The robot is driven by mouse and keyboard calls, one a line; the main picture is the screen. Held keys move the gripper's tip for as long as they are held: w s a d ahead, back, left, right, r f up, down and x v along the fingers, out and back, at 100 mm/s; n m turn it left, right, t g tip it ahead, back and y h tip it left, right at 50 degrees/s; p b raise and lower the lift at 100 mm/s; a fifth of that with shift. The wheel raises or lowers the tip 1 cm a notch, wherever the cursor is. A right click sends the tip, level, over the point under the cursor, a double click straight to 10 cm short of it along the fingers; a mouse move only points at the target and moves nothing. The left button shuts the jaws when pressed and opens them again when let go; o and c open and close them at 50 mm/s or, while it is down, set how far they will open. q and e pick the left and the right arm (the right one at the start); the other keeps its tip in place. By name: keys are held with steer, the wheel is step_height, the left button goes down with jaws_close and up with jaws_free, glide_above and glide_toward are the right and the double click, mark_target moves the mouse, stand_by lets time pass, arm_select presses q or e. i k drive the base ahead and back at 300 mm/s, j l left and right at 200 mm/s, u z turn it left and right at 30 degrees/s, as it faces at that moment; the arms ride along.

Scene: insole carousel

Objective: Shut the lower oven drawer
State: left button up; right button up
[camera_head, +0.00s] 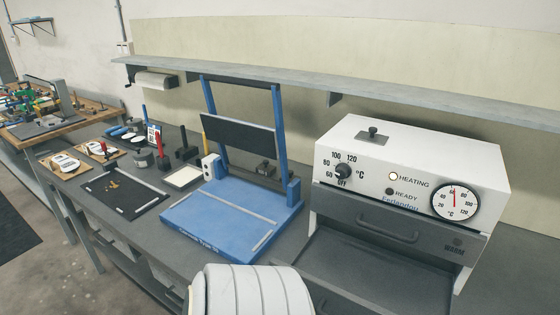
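The oven (410,170) stands on the bench at the right, a white box with a knob, lamps and a round dial. Its upper drawer (440,240) has a dark front with a bar handle and looks shut. Below it the lower oven drawer (375,270) sticks out toward me as a dark, flat tray, and it looks empty where it shows. Its front end and handle are cut off by the bottom edge of the picture. Neither gripper is in view. A white ribbed part of my own body shows at the bottom middle, left of the drawer.
A blue press frame (235,218) stands left of the oven. A black mat (125,192) and several small tools lie farther left on the grey bench. A grey shelf (340,82) runs along the wall above. Open floor (55,285) shows at the lower left.

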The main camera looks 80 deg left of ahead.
mark_target(342, 274)
steer(key=u, duration=1.75)
